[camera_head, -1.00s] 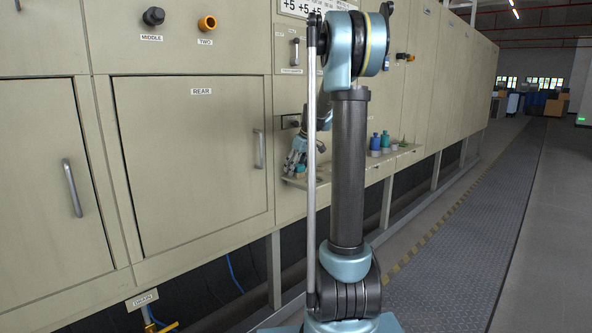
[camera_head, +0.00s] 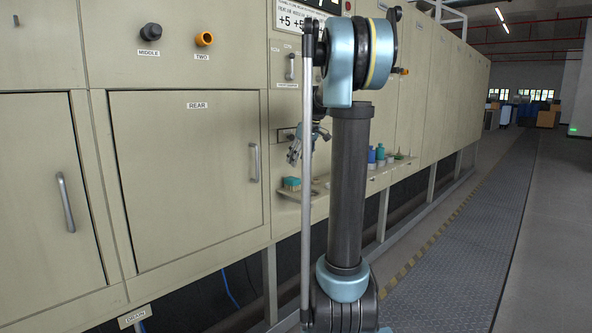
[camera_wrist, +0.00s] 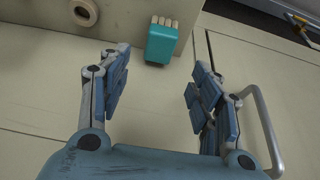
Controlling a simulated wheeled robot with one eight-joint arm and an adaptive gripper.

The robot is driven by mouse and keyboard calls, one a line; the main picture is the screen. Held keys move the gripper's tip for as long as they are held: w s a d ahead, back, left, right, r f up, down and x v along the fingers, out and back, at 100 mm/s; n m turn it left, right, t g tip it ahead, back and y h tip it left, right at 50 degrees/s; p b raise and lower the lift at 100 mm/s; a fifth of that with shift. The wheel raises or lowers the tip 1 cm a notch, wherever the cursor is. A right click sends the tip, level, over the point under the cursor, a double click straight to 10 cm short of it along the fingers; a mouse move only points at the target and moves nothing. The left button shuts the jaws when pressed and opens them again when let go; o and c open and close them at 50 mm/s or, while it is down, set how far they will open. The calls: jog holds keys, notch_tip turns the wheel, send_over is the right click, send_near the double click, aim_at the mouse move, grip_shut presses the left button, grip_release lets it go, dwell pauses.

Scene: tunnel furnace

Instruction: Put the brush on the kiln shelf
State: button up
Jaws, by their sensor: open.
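The brush, a teal block with a row of pale beige bristles or pegs, rests at the left end of the kiln shelf (camera_head: 318,193). It shows in the head view (camera_head: 291,184) and in the wrist view (camera_wrist: 161,44), where it sits near the corner of the beige surface. My gripper (camera_head: 295,157) is above the brush and apart from it. In the wrist view my gripper (camera_wrist: 160,78) has its two fingers spread wide, with nothing between them. My own arm hides part of the shelf in the head view.
Blue bottles (camera_head: 376,154) and small items stand farther right on the shelf. The kiln's flat door (camera_head: 185,165) marked REAR is left of the shelf; its handle (camera_wrist: 262,130) shows in the wrist view. A walkway (camera_head: 455,240) runs clear on the right.

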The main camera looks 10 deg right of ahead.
jog(key=s+a+f+m+h, duration=0.15)
jog(key=s+f, duration=0.25)
jog(key=s, duration=0.8)
jog(key=s+a+f+m, duration=0.15)
jog(key=s+f, duration=0.25)
jog(key=s, duration=0.7)
jog(key=s+d+f+m+g+h, duration=0.1)
jog(key=s+f+m, duration=0.3)
jog(key=s+f, duration=1.2)
jog(key=s, duration=0.3)
jog(key=shift+d+f, duration=0.2)
jog(key=shift+w+f+g, duration=0.25)
jog(key=shift+w+g, duration=0.05)
jog(key=shift+w, duration=0.2)
jog(key=shift+c, duration=0.3)
jog(key=shift+s, duration=0.1)
jog(key=c, duration=0.4)
jog(key=shift+a, duration=0.1)
jog(key=shift+c, duration=0.7)
